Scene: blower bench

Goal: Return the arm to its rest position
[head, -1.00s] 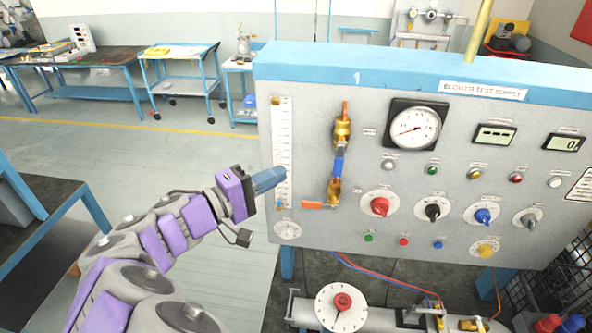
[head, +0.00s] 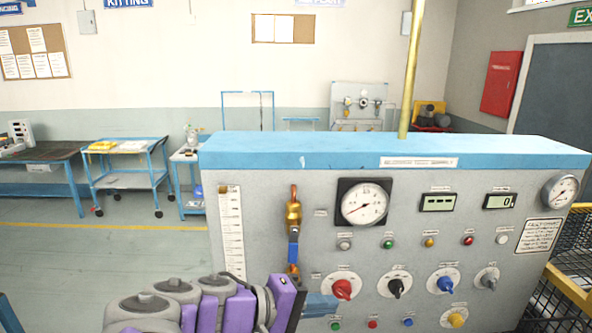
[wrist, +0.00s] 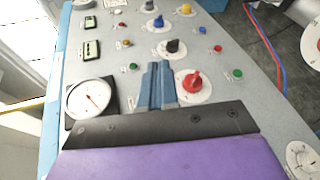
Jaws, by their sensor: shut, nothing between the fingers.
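My arm, purple and grey, reaches in from the bottom of the head view. Its gripper (head: 320,305), with blue fingers, is in front of the lower left part of the blower test panel (head: 260,250), just left of and below the red knob (head: 342,289). In the wrist view the fingers (wrist: 160,84) lie together with nothing between them, and the red knob (wrist: 193,82) shows right beside them. Whether the fingers touch the panel cannot be told.
The panel carries a round gauge (head: 364,203), a black knob (head: 398,287), a blue knob (head: 445,284) and a yellow knob (head: 456,319). A wire cage (head: 570,262) stands at the right. Blue carts (head: 128,180) stand behind at left, with open floor (head: 100,255) before them.

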